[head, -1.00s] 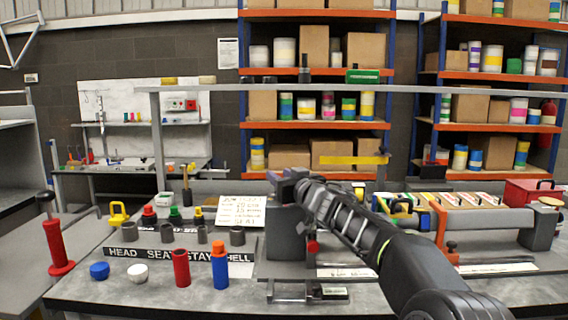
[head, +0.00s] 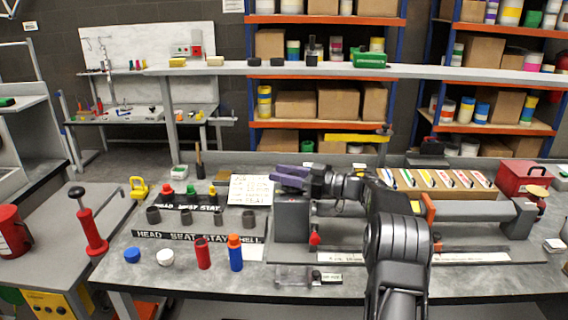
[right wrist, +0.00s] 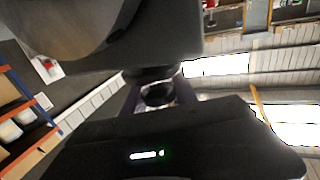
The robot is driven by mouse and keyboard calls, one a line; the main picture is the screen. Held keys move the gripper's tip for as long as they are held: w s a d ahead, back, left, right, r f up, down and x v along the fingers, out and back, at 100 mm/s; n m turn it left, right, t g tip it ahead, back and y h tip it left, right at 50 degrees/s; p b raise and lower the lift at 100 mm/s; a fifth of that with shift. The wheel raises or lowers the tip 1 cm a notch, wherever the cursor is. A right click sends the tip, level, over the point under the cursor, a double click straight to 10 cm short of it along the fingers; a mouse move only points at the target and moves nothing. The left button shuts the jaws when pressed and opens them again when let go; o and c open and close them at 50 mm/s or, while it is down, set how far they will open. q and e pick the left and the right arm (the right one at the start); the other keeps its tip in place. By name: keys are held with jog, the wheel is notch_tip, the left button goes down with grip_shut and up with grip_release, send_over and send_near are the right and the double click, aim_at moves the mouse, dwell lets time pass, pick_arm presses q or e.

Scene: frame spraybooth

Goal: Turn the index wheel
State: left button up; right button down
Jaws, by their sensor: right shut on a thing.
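My right gripper (head: 290,180) has purple fingers and is at the left end of the long fixture, just above its grey end block (head: 291,222). It is shut on a small dark part that I take to be the index wheel. In the right wrist view a dark round part (right wrist: 157,95) shows between the fingers, framed by the black gripper body. The fingers and wrist hide most of the wheel, so its turn angle cannot be read. A red knob (head: 315,239) is low on the fixture beside the block. My left gripper is not in view.
Left of the fixture stand a white notice board (head: 251,189), grey sockets, a red tube (head: 203,253) and a blue tube with an orange top (head: 235,253). A shelf rail (head: 230,70) runs above the bench. A red box (head: 522,177) stands at right.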

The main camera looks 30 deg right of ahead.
jog(key=shift+a+n+g+y, duration=0.1)
jog(key=shift+n+g+y, duration=0.2)
jog(key=shift+y, duration=0.1)
jog(key=c, duration=1)
grip_release()
jog(key=shift+c, duration=0.2)
notch_tip(320, 180, up, 10)
